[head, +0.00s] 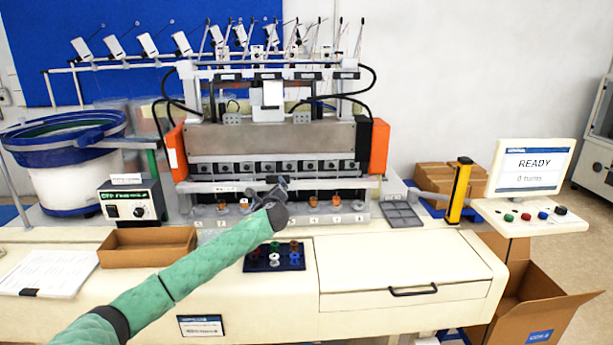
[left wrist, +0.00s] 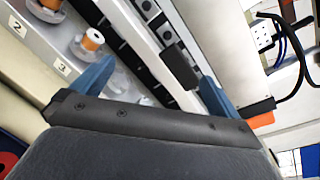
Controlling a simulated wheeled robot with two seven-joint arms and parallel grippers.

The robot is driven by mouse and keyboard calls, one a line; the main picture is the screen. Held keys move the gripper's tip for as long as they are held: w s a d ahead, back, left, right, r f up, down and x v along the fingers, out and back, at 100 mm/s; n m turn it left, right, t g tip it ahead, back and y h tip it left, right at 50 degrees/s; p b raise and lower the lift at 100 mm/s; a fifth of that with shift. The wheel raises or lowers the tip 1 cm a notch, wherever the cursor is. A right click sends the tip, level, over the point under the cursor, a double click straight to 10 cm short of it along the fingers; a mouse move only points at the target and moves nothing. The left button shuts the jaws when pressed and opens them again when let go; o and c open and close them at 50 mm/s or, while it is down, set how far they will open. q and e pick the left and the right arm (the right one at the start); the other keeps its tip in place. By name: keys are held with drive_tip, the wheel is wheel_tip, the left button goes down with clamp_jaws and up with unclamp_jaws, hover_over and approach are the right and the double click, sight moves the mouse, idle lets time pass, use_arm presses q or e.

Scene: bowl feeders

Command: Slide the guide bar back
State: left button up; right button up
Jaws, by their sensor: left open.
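The guide bar (head: 335,183) is a long pale rail across the front of the winding machine, above the row of numbered spool stations. In the left wrist view the bar (left wrist: 140,40) runs diagonally and carries a dark handle block (left wrist: 180,66). My left gripper (head: 272,184) is at the middle of the bar. Its blue fingers (left wrist: 155,86) are spread apart, and the handle shows in the gap between them, nearer the right finger. I cannot tell whether a finger touches it. My right gripper does not show.
Orange spools (left wrist: 92,40) stand on stations just beside the left finger. A dark tray of coloured spools (head: 274,258) and a cardboard tray (head: 148,246) lie on the bench. A grey compartment tray (head: 402,214) sits right of the stations. The screen (head: 530,168) reads READY.

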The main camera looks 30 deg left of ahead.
use_arm(q)
drive_tip(key=shift+w+a+r+m+t+h+p, duration=0.3)
drive_tip(key=shift+w+m+p, duration=0.25)
drive_tip(key=shift+w+m, duration=1)
drive_tip(key=shift+w+a+r+m+t+h+p, duration=0.1)
drive_tip(key=shift+w+a+m+t+h+p, duration=0.35)
drive_tip(key=shift+w+m, duration=1.05)
drive_tip(key=shift+w+a+r+m+t+h+p, duration=0.2)
drive_tip(key=shift+w+m+p, duration=0.45)
drive_tip(key=shift+w+m, duration=0.9)
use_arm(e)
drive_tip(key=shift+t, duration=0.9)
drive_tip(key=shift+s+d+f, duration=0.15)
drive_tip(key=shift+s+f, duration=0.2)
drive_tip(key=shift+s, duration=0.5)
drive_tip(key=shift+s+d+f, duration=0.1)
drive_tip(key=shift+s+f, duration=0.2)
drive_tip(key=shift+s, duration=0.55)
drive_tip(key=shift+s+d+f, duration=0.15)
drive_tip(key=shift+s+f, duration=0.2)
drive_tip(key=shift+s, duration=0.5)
use_arm(q)
drive_tip(key=shift+c, duration=0.2)
